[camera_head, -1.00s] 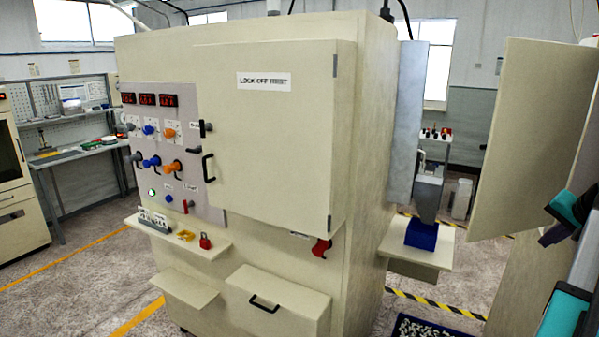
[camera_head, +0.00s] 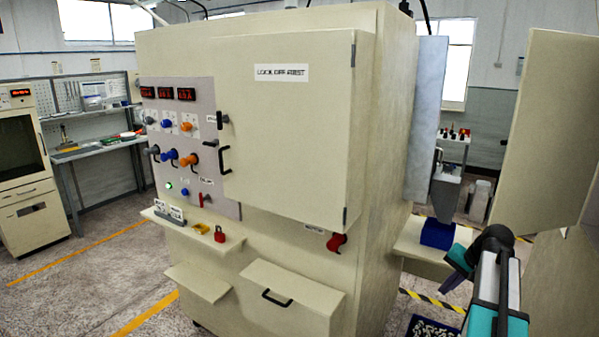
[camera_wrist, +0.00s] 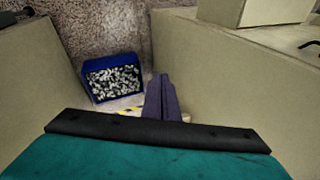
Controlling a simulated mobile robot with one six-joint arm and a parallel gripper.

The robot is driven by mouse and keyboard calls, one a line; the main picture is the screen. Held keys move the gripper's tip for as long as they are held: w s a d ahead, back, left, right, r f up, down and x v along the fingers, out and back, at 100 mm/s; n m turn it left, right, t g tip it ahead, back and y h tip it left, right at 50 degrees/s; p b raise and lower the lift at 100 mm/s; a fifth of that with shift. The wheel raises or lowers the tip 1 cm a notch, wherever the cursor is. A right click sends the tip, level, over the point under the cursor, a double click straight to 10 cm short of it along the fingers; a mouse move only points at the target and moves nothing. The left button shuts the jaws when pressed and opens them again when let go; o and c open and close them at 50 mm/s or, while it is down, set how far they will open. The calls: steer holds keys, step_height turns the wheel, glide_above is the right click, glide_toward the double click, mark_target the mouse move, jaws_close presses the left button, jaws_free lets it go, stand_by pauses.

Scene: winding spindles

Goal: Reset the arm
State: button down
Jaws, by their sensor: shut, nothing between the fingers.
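My gripper (camera_wrist: 162,98) shows in the wrist view as dark purple fingers closed together with nothing between them. It points down toward the floor between two cream panels. In the head view my gripper (camera_head: 455,279) is at the lower right, at the end of my teal and black arm. It is in front of the small cream side shelf with a blue block (camera_head: 437,234) on it. I cannot tell from the head view how far the gripper is from the shelf.
A large cream cabinet (camera_head: 285,150) stands close, with a control panel (camera_head: 178,130) and drawer. An open cream door (camera_head: 545,130) stands at the right. A blue bin (camera_wrist: 112,65) of small grey pieces sits on the floor between the panels.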

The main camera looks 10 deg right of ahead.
steer(key=s+a+f+n+g+y+b, duration=0.1)
steer(key=s+a+f+n+g, duration=0.15)
steer(key=a+f, duration=1.3)
steer(key=s+a+f+n+g+y+b, duration=0.1)
steer(key=a+f+n+g+b, duration=0.15)
steer(key=a+f, duration=1.35)
steer(key=s+a+f+n+g+h, duration=0.1)
steer(key=s+a+f+n, duration=0.1)
steer(key=s+f, duration=0.4)
steer(key=s+a+f+n+g+h+b, duration=0.1)
steer(key=s+a+f, duration=0.4)
steer(key=s, duration=0.7)
steer(key=s+a+f+n+g+h, duration=0.1)
steer(key=s+a+f+n+g, duration=0.2)
steer(key=s+f, duration=0.6)
steer(key=shift+s+a, duration=0.2)
steer(key=shift+a, duration=0.4)
